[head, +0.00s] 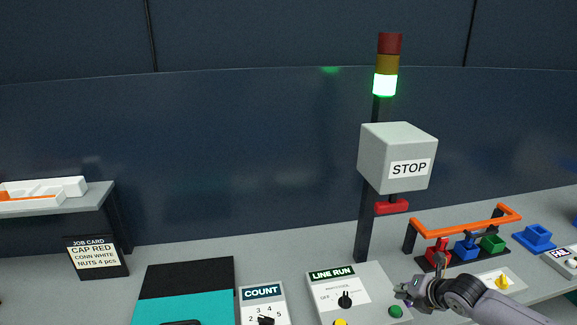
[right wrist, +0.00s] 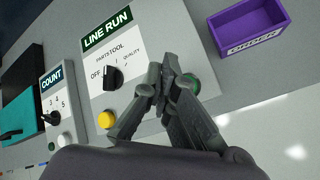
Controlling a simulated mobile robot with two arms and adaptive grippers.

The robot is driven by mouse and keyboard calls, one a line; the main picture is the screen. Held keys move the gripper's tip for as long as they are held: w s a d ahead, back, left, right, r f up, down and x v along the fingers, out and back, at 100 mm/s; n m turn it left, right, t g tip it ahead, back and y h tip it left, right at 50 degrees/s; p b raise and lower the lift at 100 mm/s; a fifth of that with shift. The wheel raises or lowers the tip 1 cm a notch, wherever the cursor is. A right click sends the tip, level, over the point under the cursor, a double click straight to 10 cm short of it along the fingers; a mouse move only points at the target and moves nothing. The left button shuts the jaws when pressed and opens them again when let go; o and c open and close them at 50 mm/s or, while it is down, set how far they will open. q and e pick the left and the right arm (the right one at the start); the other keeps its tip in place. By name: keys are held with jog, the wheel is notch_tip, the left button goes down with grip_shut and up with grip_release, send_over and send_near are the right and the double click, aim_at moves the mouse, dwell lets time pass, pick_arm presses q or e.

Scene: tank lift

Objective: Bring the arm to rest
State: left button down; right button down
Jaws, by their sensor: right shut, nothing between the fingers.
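My right gripper (head: 404,291) comes in from the lower right in the head view. It is shut and empty, with its fingertips beside the green button (head: 395,311) of the LINE RUN panel (head: 375,281). In the right wrist view the closed fingertips (right wrist: 172,78) show over the panel's right part (right wrist: 150,42), partly covering the green button (right wrist: 190,83). I cannot tell whether they touch it. The panel also has a black selector knob (right wrist: 112,77) and a yellow button (right wrist: 106,119). My left gripper is not in view.
A stack light (head: 385,84) glows green above a STOP box (head: 398,157). A COUNT panel (head: 262,293) is left of LINE RUN. A purple bin (right wrist: 250,28) shows in the wrist view.

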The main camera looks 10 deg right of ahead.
jog(key=s+a+f+m+g+y, duration=0.1)
jog(key=s+a+f+m+g, duration=0.15)
jog(key=s+a+m, duration=0.6)
jog(key=s+a+f+m+g+y, duration=0.1)
jog(key=s+a+f+m, duration=0.3)
jog(key=s+a, duration=0.85)
jog(key=s+d+r+m+g+h, duration=0.1)
jog(key=s+d+m+h, duration=0.1)
jog(key=s+m, duration=0.5)
jog(key=s+d+r+m+g+h, duration=0.1)
jog(key=s+d+m+h, duration=0.15)
jog(key=s+m, duration=0.45)
notch_tip(320, 180, down, 30)
jog(key=b, duration=0.6)
jog(key=s+d+f+g+b, duration=0.1)
jog(key=s+f+b, duration=0.2)
jog(key=s+f, duration=0.5)
jog(key=s+d+f+g+b, duration=0.1)
jog(key=s+f+b, duration=0.2)
jog(key=s+f, duration=0.6)
notch_tip(320, 180, down, 7)
jog(key=shift+d+f+y, duration=0.15)
jog(key=shift+d+y, duration=0.2)
jog(key=shift+d, duration=0.05)
